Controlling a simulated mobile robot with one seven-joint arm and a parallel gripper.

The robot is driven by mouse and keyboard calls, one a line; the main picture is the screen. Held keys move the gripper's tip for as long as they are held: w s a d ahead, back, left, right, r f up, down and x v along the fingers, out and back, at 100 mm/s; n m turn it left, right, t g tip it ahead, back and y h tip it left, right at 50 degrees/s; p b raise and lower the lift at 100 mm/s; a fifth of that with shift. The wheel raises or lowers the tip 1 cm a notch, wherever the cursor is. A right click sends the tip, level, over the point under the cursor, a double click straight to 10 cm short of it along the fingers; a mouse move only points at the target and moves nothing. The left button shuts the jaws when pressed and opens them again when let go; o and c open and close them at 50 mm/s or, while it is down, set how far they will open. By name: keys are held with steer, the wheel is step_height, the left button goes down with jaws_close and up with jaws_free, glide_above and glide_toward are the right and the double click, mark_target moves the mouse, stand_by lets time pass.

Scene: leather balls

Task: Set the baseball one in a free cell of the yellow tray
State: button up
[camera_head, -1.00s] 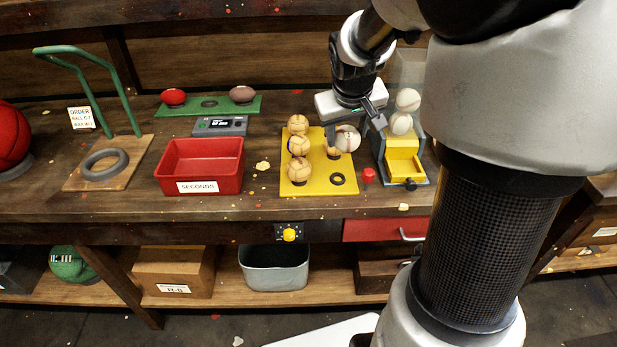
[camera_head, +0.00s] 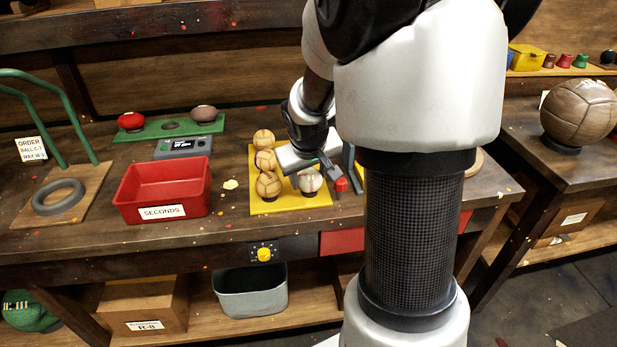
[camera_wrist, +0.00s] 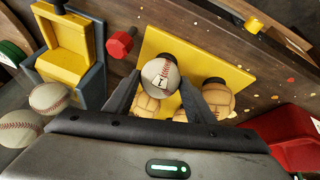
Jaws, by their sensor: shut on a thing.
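The white baseball (camera_head: 310,180) with red stitching is between the fingers of my gripper (camera_head: 324,170), which is shut on it. It is at the front right cell of the yellow tray (camera_head: 286,204), where the dark ring is now covered. I cannot tell whether it rests on the ring. In the wrist view the baseball (camera_wrist: 161,76) with a dark mark sits between both fingers, over the yellow tray (camera_wrist: 207,62). Several tan balls (camera_head: 268,185) fill the tray's left column. My gripper and arm hide the back right cell.
A red tray labelled SECONDS (camera_head: 163,188) stands left of the yellow tray. A red knob (camera_head: 341,185) is close on the right. The yellow and grey dispenser (camera_wrist: 72,50) with more baseballs (camera_wrist: 50,97) is beside the tray, mostly hidden by my arm in the head view.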

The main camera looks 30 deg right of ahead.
steer(key=shift+f, duration=0.1)
steer(key=o, duration=0.7)
steer(key=shift+f, duration=0.1)
steer(key=o, duration=0.4)
steer(key=shift+r, duration=0.2)
